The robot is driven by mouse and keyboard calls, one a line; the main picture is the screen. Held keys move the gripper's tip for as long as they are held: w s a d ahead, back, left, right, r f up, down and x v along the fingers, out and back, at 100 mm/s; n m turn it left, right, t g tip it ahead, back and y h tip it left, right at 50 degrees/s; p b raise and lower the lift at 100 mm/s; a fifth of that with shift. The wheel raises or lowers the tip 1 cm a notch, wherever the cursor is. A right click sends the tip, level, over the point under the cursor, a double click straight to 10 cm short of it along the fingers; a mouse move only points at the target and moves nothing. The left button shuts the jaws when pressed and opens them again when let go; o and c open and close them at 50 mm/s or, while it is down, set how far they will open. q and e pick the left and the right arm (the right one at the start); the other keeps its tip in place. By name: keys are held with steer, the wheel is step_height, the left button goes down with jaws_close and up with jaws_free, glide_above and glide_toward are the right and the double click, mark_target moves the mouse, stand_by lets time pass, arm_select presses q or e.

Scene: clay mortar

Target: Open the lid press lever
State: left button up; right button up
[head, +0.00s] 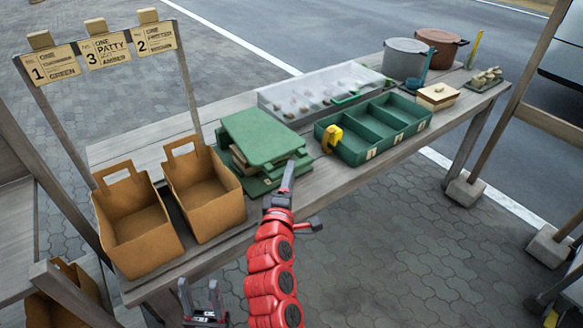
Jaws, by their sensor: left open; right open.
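The press (262,138) stands on the table with its green upper plate tilted above a green base. Wooden pieces show between plate and base. I cannot clearly make out its lever; the front right corner lies behind my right gripper. My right gripper (304,196), on the red arm, is open in front of the press's right front corner. One finger points up toward the press edge, and I cannot tell if it touches. My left gripper (202,298) is open and empty at the bottom, below the table's front edge.
Two open brown paper bags (133,238) stand left of the press, under a sign rack (106,49). A green divided tray (350,153) with a yellow item, a clear-lidded case (272,110), pots (402,68) and a small wooden box (437,103) stand to the right.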

steer(key=shift+w+d, duration=0.15)
steer(key=shift+w, duration=0.7)
steer(key=shift+w+d, duration=0.15)
steer(key=shift+w, duration=0.7)
jaws_close()
